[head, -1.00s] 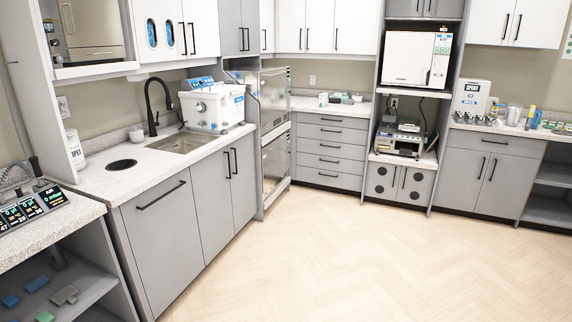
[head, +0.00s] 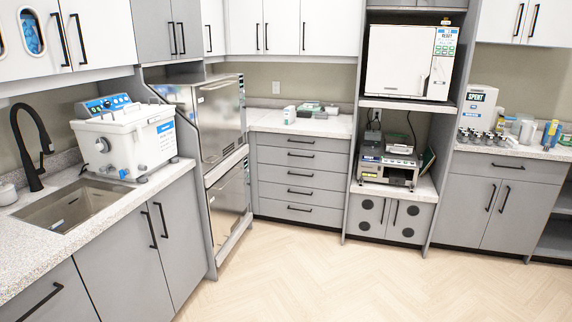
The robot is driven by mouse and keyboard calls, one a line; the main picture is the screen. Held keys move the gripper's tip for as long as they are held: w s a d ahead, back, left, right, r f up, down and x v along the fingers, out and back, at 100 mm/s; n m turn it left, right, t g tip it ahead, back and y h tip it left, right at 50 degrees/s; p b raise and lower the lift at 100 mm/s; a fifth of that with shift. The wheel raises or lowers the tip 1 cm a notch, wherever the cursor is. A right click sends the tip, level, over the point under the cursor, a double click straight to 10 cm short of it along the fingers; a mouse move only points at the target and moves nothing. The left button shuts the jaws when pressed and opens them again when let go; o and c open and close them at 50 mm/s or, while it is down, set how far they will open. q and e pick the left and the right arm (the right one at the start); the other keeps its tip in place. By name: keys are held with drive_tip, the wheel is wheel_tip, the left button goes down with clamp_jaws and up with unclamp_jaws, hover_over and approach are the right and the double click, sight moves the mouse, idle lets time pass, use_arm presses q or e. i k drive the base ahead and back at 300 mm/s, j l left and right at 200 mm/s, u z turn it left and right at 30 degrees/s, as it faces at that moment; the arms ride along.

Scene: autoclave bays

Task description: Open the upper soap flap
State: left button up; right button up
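No soap flap can be made out in the head view. Two stacked stainless steel units stand in a grey frame left of the middle: the upper steel unit (head: 221,118) and the lower steel unit (head: 229,197). Both fronts look shut and are seen at a slant; any flap on them is hidden or too small to tell. Neither of my grippers is in view.
A counter with a sink (head: 68,204) and a white-and-blue machine (head: 124,140) runs along the left. Grey drawers (head: 299,182), a white autoclave (head: 410,62) and a lower cabinet (head: 505,205) line the back. The wooden floor (head: 340,285) is clear.

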sight(242, 106)
drive_tip(key=i, duration=2.7)
drive_tip(key=i+u, duration=0.15)
drive_tip(key=i, duration=0.35)
drive_tip(key=i+l+u, duration=0.1)
drive_tip(key=i, duration=0.4)
drive_tip(key=i+l+u, duration=0.15)
drive_tip(key=i, duration=0.35)
